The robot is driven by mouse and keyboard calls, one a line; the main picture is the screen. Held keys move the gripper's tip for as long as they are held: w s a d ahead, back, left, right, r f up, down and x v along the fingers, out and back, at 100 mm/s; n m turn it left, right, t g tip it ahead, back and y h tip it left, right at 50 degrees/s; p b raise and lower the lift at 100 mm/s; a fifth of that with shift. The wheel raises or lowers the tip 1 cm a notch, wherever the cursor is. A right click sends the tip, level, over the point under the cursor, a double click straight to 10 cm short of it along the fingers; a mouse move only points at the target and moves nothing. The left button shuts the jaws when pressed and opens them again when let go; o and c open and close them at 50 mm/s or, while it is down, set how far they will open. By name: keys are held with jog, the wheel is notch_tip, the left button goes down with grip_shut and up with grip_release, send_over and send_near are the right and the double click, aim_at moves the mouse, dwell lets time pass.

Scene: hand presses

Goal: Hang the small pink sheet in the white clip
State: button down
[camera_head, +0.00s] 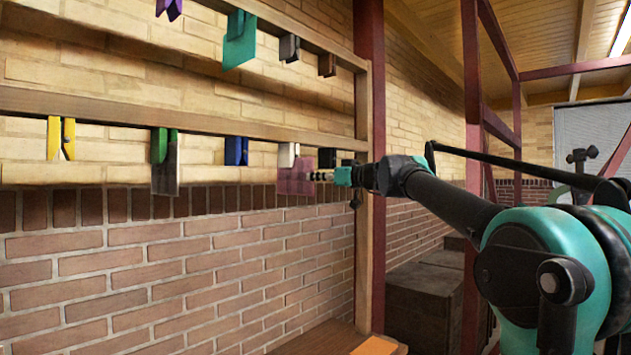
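The small pink sheet (294,187) is upright, just below and slightly right of the white clip (286,153) on the lower rail. Its upper part overlaps the clip's lower end in this view; I cannot tell whether the jaws grip it. My gripper (315,176) reaches in from the right. Its narrow fingers look closed on the sheet's right edge, though they are small here.
The lower rail (170,116) also bears yellow (54,138), green (157,146), blue (236,151) and black clips; the green one holds a dark sheet (166,176). The upper rail bears more clips, one with a teal sheet (239,51). A wooden post (363,250) stands close beside my gripper.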

jog(key=shift+r, duration=0.65)
jog(key=c, duration=2.2)
grip_release()
jog(key=o, duration=0.8)
jog(key=v, duration=0.7)
jog(key=shift+f, duration=0.1)
